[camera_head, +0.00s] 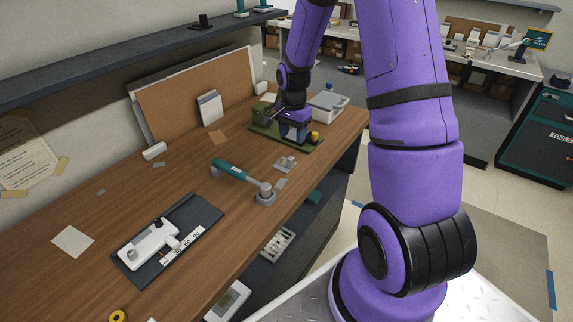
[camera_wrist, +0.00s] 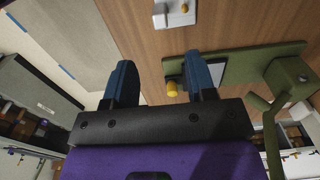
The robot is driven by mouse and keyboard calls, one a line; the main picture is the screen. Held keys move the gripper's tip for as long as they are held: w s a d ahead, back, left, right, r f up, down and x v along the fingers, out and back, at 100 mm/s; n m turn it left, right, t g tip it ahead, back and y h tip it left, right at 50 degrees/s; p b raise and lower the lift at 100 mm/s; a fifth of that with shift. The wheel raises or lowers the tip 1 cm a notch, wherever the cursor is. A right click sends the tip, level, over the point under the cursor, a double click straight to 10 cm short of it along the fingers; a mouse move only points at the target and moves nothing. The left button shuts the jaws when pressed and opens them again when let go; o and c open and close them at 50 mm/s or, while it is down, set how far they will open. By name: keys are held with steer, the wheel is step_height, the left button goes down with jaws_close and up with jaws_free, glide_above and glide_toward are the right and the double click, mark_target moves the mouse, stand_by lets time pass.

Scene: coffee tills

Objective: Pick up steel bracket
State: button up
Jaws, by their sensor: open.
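My gripper (camera_head: 293,133) is over the green fixture (camera_head: 262,128) at the far right end of the wooden bench. In the wrist view its two blue fingers stand wide apart with nothing between them, so my gripper (camera_wrist: 161,62) is open. A small pale metal piece (camera_head: 285,163) with a raised part lies on the bench in front of the fixture; it also shows at the top of the wrist view (camera_wrist: 174,14). A grey plate (camera_wrist: 217,73) shows on the fixture beside the right finger. I cannot tell which of the two is the steel bracket.
A yellow knob (camera_head: 315,136) stands at the fixture's near end, close to my fingers. A grey lidded box (camera_head: 328,104) stands behind. A teal-handled hammer-like tool (camera_head: 238,174) and a scale-like device (camera_head: 155,243) on a dark mat lie to the left. The bench front edge is close.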

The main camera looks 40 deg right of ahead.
mark_target(291, 158)
step_height(291, 158, down, 5)
steer(key=shift+r, duration=0.1)
steer(key=shift+a+f, duration=0.2)
steer(key=shift+f, duration=1.1)
steer(key=shift+a+f, duration=0.15)
steer(key=shift+f, duration=1.15)
jaws_close()
